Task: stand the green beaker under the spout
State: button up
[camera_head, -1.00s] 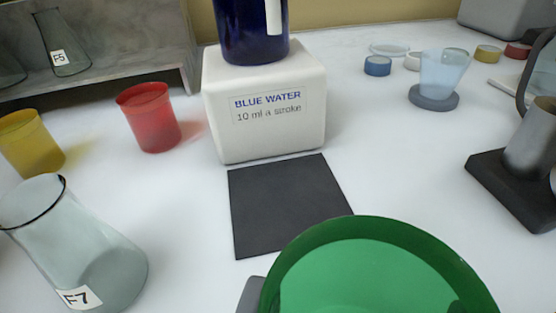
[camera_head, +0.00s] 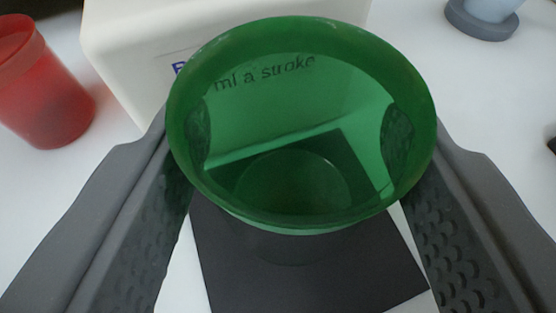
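The green beaker (camera_head: 300,222) is upright in the middle of the view, its open rim towards me. My gripper (camera_head: 298,130) has one dark finger on each side of it. Both textured finger pads show through the green wall, and the gripper appears shut on the beaker. The beaker is over the black square mat (camera_head: 310,285), in front of the white dispenser block (camera_head: 125,45). Part of the block's label shows through the glass. I cannot tell whether the beaker's base touches the mat. The spout is out of view.
A red beaker (camera_head: 40,90) stands to the left, close to my left finger. A pale blue cup on a grey round base (camera_head: 482,20) is at the top right.

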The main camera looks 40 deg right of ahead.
aim_at(296, 251)
notch_tip(296, 251, down, 3)
jog(key=shift+f+b, duration=0.1)
jog(key=shift+b, duration=0.2)
jog(key=o, duration=1)
jog(key=shift+o, duration=0.2)
jog(key=p+v, duration=0.1)
jog(key=v, duration=1.1)
jog(key=shift+r, duration=0.25)
